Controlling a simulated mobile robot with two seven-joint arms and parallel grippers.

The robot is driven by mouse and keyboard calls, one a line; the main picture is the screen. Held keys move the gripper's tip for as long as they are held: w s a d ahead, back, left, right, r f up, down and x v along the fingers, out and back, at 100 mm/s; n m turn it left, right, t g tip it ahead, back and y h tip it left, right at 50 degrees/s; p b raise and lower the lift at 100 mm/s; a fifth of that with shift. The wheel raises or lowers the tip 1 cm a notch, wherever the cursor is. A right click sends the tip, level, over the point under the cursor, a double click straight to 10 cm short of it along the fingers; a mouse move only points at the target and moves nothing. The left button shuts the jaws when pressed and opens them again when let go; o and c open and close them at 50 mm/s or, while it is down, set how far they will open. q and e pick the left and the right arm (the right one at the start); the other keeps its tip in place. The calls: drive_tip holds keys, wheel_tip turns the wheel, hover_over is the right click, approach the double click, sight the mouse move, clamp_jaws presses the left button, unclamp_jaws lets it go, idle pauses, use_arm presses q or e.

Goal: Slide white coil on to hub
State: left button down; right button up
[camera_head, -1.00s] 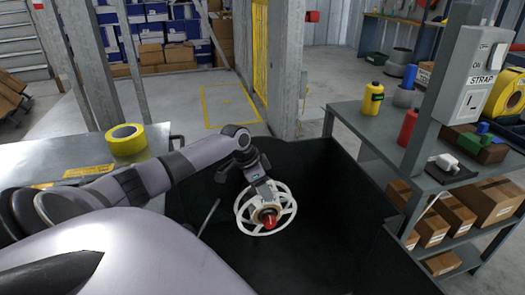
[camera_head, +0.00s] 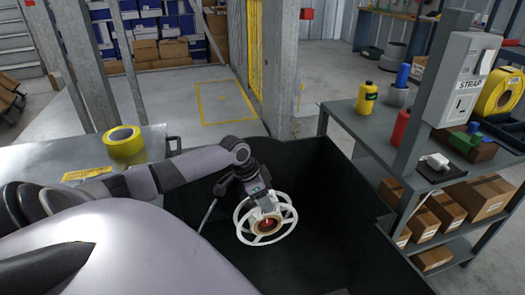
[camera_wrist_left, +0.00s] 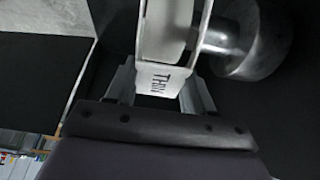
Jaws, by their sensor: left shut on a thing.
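The white coil (camera_head: 291,217) is a spoked, wheel-like reel inside a dark bin. My left gripper (camera_head: 258,190) is shut on the upper part of its rim. In the left wrist view, the gripper fingers (camera_wrist_left: 160,88) close on either side of a white piece of the coil (camera_wrist_left: 160,78) with dark lettering. A shiny metal cylinder with a narrower neck, apparently the hub (camera_wrist_left: 255,45), is right of the coil there. In the head view, a red part (camera_head: 266,226) shows within a brownish ring at the coil's centre. I cannot tell whether the coil surrounds the hub. My right gripper is out of view.
The dark bin's walls (camera_head: 350,175) surround the coil. A grey bench (camera_head: 70,160) with a yellow tape roll (camera_head: 125,141) stands left. A grey shelf at right holds a yellow bottle (camera_head: 366,98), a red bottle (camera_head: 400,127) and cardboard boxes (camera_head: 480,198).

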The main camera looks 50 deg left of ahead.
use_arm(q)
drive_tip(key=shift+s+d+r+p, duration=0.1)
drive_tip(key=shift+s+d+p, duration=0.1)
drive_tip(key=shift+d, duration=0.25)
drive_tip(key=shift+s+d+p, duration=0.15)
drive_tip(key=shift+s+d, duration=0.05)
drive_tip(key=shift+d, duration=0.25)
drive_tip(key=s+d+r+p, duration=0.3)
drive_tip(key=d+r+p, duration=0.3)
drive_tip(key=p, duration=0.3)
drive_tip(key=shift+s+d+p, duration=0.2)
drive_tip(key=shift+d+p, duration=0.1)
drive_tip(key=shift+d, duration=0.05)
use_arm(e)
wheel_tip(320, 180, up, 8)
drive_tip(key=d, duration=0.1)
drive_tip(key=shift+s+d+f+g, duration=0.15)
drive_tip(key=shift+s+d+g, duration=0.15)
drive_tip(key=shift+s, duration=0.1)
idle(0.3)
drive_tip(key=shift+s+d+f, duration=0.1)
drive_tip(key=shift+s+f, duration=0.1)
use_arm(q)
drive_tip(key=shift+d, duration=0.1)
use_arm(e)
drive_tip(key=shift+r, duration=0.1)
